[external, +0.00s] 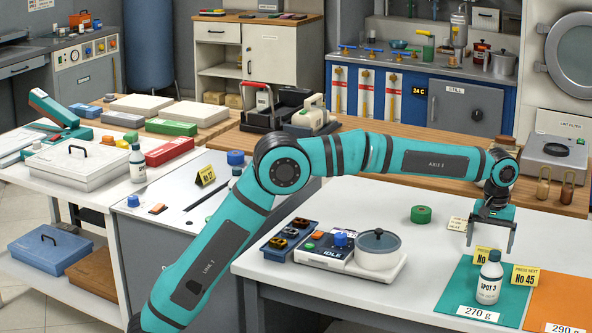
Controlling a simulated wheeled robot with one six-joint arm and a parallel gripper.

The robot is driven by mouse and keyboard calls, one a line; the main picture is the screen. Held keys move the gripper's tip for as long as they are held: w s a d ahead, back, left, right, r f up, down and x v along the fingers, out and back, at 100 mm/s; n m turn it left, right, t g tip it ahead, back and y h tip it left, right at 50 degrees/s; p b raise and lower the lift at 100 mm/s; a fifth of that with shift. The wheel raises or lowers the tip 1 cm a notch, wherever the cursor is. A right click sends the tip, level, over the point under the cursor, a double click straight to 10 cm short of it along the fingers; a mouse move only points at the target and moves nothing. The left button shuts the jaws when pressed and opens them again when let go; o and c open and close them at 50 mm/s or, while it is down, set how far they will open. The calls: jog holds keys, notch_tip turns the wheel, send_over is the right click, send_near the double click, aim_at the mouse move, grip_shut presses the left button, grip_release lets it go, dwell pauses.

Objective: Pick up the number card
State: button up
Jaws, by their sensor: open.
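A yellow number card reading "No 45" (525,275) stands upright at the right, by the border of the green and orange mats. Another yellow card (483,254) stands behind the white bottle marked "SPOT 3" (489,284), which hides part of it. A third yellow card (205,175) stands on the grey counter at the left. My gripper (490,246) points down with its jaws open, around or just in front of the card behind the bottle. I cannot tell its exact depth or whether it touches that card.
The green mat (450,296) has a "270 g" label and the orange mat (560,303) a "290 g" label. A small pale card (457,224) lies near my gripper's left finger. A green roll (421,215) and a scale with a pot (378,250) stand further left. White tabletop between them is clear.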

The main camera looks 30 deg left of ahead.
aim_at(488, 251)
notch_tip(488, 251, down, 4)
jog(key=shift+w+r, duration=0.1)
jog(key=shift+r, duration=0.1)
jog(key=c, duration=1)
jog(key=shift+c, duration=0.2)
notch_tip(488, 251, up, 10)
jog(key=shift+r, duration=0.1)
